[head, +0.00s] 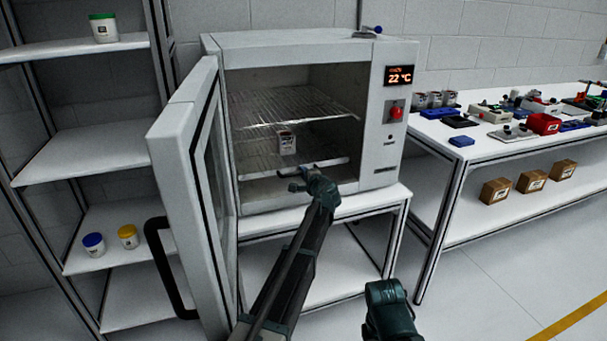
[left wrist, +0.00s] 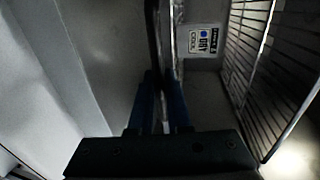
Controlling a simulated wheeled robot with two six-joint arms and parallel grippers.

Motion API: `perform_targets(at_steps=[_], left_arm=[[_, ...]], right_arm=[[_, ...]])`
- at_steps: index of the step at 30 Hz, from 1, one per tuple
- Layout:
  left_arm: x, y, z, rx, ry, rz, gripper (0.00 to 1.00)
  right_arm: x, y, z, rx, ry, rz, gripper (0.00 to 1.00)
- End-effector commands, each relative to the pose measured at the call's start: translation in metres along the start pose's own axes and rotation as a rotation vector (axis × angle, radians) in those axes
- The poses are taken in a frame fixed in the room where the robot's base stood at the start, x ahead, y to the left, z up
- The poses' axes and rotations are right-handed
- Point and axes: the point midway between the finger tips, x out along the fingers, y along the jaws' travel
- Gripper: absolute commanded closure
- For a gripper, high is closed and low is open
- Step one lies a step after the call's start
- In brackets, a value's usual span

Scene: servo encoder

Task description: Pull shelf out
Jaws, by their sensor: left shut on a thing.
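The oven (head: 375,128) has its door (head: 185,150) swung open to the left. Inside are an upper wire shelf (head: 290,106) and a lower shelf with a pale front rail (head: 335,161). A white labelled container (head: 287,141) stands on the lower shelf; its label also shows in the left wrist view (left wrist: 201,42). My left gripper (head: 304,180) reaches into the oven opening at the lower shelf's front. In the left wrist view, the fingers (left wrist: 160,88) are shut on the shelf's front edge. The exact contact is dark. My right gripper's fingers are not visible.
A tall rack (head: 82,152) with jars stands left of the open door. A table (head: 480,160) with tools and several boxes stands on the right. Part of my right arm shows at the bottom. The floor in front is clear.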

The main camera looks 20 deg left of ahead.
Motion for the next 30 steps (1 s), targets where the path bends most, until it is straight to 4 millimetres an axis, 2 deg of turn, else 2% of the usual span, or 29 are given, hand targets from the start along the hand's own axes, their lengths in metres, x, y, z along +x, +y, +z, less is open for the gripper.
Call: perform_targets(at_steps=[10, 14, 20, 30], left_arm=[[-0.001, 0.0, 0.0, -0.001, 0.001, 0.001, 1.0], [-0.009, 0.002, 0.0, 0.0, 0.001, 0.001, 1.0], [-0.043, 0.009, 0.002, 0.0, 0.003, 0.0, 1.0], [-0.133, 0.028, 0.002, 0.0, 0.004, 0.0, 1.0]], right_arm=[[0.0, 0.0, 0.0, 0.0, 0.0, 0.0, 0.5], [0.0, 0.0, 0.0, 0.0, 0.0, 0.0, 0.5], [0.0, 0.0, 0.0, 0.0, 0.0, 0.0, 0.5], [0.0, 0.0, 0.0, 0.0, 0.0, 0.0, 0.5]])
